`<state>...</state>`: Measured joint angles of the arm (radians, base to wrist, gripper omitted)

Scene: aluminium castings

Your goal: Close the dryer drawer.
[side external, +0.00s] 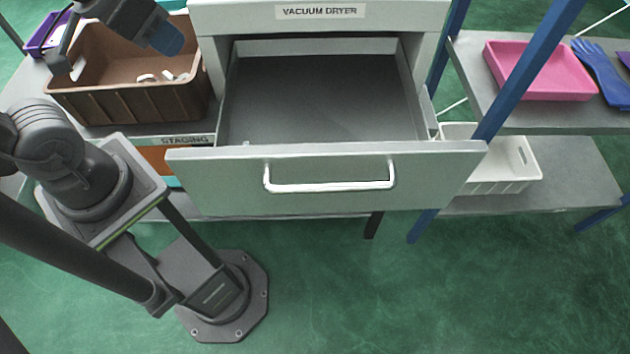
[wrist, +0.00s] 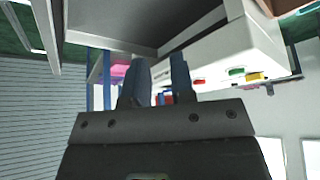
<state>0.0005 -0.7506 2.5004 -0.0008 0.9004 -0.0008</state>
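The dryer drawer (side external: 325,203) is pulled far out of the vacuum dryer (side external: 225,17) in the side external view. Its grey interior looks empty. A pale bar handle (side external: 330,187) runs across its front panel. My gripper (side external: 168,38) is at the upper left, above the brown bin, apart from the drawer and its handle. In the wrist view my gripper (wrist: 158,80) shows two blue-tipped fingers with a gap and nothing held between them. The wrist view is tilted, and I cannot tell which dryer surfaces it shows.
The brown bin (side external: 125,103) with small white pieces stands left of the dryer, by the STAGING label (side external: 185,141). To the right are blue posts (side external: 525,72), a pink tray (side external: 540,88) and a white basket (side external: 500,187). Green floor in front of the drawer is clear.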

